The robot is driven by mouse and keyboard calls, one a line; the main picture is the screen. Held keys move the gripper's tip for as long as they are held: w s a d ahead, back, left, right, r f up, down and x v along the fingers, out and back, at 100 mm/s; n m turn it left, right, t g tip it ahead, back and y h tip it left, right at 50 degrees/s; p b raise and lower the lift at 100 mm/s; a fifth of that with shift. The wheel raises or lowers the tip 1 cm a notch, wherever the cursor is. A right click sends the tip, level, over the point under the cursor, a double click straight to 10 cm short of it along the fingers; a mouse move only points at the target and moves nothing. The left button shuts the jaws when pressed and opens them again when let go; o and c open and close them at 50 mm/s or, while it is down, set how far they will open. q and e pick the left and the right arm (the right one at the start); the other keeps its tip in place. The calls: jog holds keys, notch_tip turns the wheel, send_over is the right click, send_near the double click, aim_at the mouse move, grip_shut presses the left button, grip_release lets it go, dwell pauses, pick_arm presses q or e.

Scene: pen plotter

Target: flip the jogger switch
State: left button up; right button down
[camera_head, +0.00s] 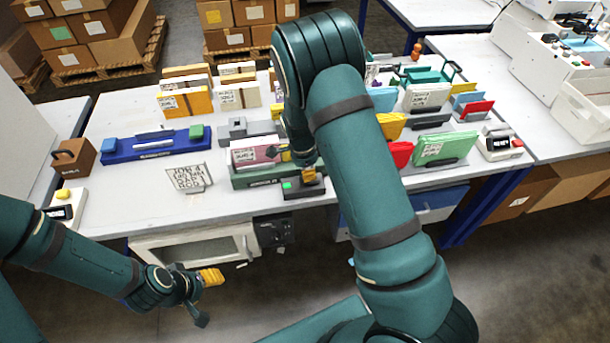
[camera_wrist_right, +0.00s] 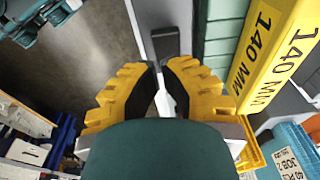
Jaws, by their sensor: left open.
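The green jogger (camera_head: 265,179) stands near the table's front edge and holds a pink and white stack (camera_head: 256,153). A low dark box with a bright green patch (camera_head: 288,186), apparently its switch box, sits at its front right. My right gripper (camera_head: 308,176) is just above this box, partly hidden by my right arm. In the right wrist view its yellow fingertips (camera_wrist_right: 161,66) nearly meet, with a dark grey part (camera_wrist_right: 166,44) just beyond them. I cannot tell whether they touch it. My left gripper (camera_head: 211,278) is open and empty in front of the table, at lower left.
A blue rack (camera_head: 157,147) and a small sign (camera_head: 189,178) stand left of the jogger. Green packs (camera_head: 447,146) stand to the right of my right arm. A yellow bar marked 140 MM (camera_wrist_right: 268,50) shows beside the right gripper. The floor in front is clear.

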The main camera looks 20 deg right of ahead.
notch_tip(320, 180, up, 10)
jog(key=shift+w+a+p, duration=0.25)
jog(key=shift+a+p, duration=0.1)
jog(key=shift+a, duration=0.1)
jog(key=shift+a, duration=0.1)
jog(key=s+a+f+n+y+b, duration=0.1)
jog(key=s+a+f+n, duration=0.2)
jog(key=s+f+n, duration=0.3)
jog(key=s+a+f+n+y+b, duration=0.1)
jog(key=s+a+f+n+y, duration=0.2)
jog(key=f, duration=0.6)
jog(key=s+a+f+n+t+y, duration=0.1)
jog(key=s+a+f+n+t, duration=0.1)
jog(key=s+a+n, duration=0.6)
jog(key=shift+s+f+n+b, duration=0.25)
jog(key=shift+s+n+b, duration=0.2)
jog(key=shift+s+n, duration=0.45)
